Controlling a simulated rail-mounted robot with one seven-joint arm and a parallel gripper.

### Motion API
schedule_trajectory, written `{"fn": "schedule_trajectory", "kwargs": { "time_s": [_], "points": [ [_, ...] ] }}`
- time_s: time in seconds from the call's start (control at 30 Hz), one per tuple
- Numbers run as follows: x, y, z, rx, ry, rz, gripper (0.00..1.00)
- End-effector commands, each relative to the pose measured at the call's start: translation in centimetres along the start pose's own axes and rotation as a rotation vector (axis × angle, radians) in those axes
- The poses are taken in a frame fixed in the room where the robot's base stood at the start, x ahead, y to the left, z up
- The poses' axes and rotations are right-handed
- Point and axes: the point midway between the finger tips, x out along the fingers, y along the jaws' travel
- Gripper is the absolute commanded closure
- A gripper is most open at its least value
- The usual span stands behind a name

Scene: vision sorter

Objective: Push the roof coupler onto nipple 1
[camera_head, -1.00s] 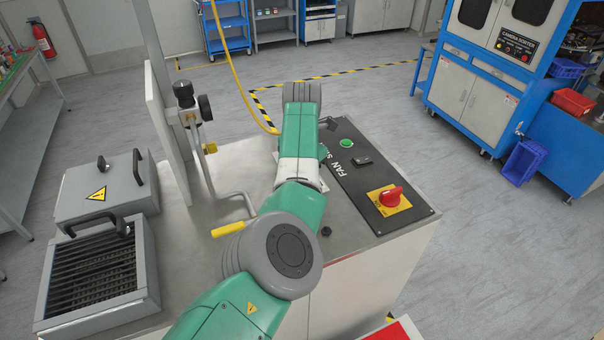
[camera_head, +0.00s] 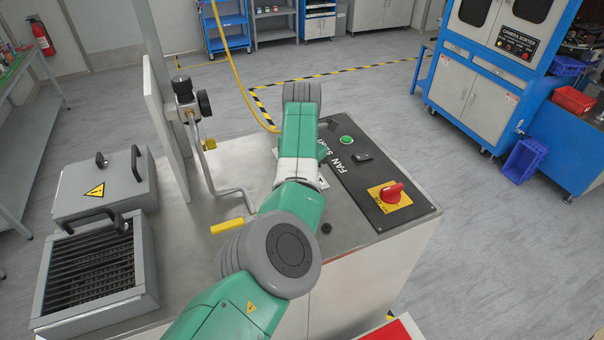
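A yellow hose (camera_head: 236,72) hangs from above and curves down behind my green arm, near the back edge of the steel bench. Its lower end is hidden by the arm, so I cannot see the roof coupler. I cannot make out nipple 1 either. My arm reaches over the bench beside the black fan panel (camera_head: 368,178). My gripper is hidden behind my own arm links, so neither its fingers nor any hold shows.
A pipe with a black gauge (camera_head: 183,88) and yellow-handled lever (camera_head: 227,226) stands left of the arm. A lidded grey box (camera_head: 105,187) and an open grated box (camera_head: 92,268) are further left. A red knob (camera_head: 391,193) sits on the panel.

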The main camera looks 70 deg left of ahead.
Motion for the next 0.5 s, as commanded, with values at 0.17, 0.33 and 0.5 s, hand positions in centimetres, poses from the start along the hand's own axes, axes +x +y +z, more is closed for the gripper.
{"fn": "schedule_trajectory", "kwargs": {
  "time_s": [0.17,0.33,0.5],
  "points": [
    [0.3,-0.04,-0.05,0.001,0.002,-0.002,0.92],
    [0.31,-0.05,-0.06,0.001,0.002,-0.002,1.0],
    [0.43,-0.06,-0.06,0.001,0.003,-0.002,1.0]
  ]
}}
